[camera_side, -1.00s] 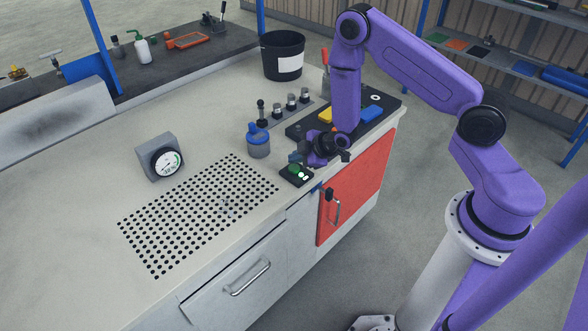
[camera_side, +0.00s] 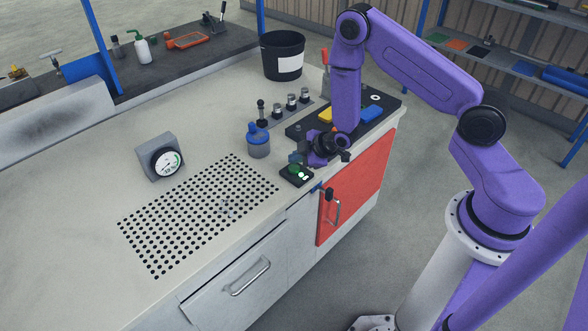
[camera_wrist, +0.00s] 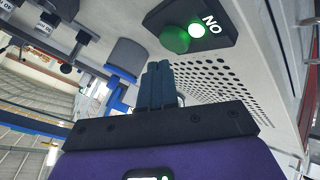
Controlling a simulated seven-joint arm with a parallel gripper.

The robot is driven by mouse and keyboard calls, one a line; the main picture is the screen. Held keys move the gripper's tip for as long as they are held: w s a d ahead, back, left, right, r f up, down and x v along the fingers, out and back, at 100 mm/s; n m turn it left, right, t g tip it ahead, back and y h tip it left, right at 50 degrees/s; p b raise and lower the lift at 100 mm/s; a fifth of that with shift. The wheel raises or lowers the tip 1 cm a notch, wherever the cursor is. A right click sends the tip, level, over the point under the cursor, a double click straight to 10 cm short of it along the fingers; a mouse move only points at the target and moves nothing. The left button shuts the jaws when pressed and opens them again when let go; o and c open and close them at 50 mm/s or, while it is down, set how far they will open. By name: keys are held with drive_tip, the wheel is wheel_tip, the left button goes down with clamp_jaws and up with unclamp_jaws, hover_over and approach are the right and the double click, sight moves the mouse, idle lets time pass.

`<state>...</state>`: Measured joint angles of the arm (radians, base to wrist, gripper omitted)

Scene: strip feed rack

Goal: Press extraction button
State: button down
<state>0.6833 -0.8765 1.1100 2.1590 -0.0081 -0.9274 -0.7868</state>
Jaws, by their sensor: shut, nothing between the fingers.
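The extraction button is a green round button (camera_wrist: 175,39) on a small black box (camera_wrist: 225,25) with a lit white lamp and the word "ON". In the side view the button (camera_side: 293,169) and its box (camera_side: 297,180) sit near the front edge of the bench. My gripper (camera_wrist: 160,72) is shut and empty, its teal fingertips just short of the button in the wrist picture. In the side view my gripper (camera_side: 296,158) is low beside the box. I cannot tell whether the fingertips touch the button.
A blue-lidded jar (camera_side: 258,142) stands close by on the left. A perforated grid (camera_side: 195,215) and a dial gauge (camera_side: 161,157) lie further left. A black tray (camera_side: 376,115) with coloured blocks and a row of small knobbed parts (camera_side: 291,103) are behind.

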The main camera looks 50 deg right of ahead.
sight(296, 169)
drive_tip(key=shift+f, duration=0.2)
idle(0.5)
drive_tip(key=shift+f, duration=0.25)
drive_tip(key=shift+f, duration=0.5)
idle(0.8)
drive_tip(key=shift+r, duration=0.95)
drive_tip(key=shift+r, duration=0.1)
drive_tip(key=shift+r, duration=2.9)
